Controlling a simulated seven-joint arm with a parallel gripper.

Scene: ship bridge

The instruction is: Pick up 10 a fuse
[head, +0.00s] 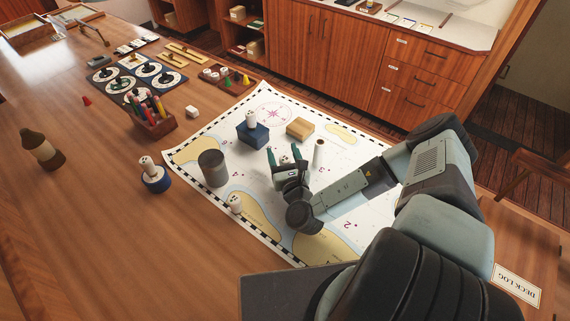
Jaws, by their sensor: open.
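Several small white pieces that could be fuses show in the head view; no 10 A marking is legible. One white piece (285,159) shows between the fingers of my gripper (284,154), partly hidden by it. My gripper is open, low over the chart, and I cannot tell whether it touches the piece. A taller white cylinder (319,154) stands upright just right of the fingers. Another white piece (251,118) sits on a blue block, and one (147,164) on a round blue base. A further white piece (235,204) is near the chart's front edge.
The chart (200,140) covers the table's middle. On it stand a dark grey cylinder (213,168), the blue block (252,134) and a wooden block (300,128). The table's front left is clear.

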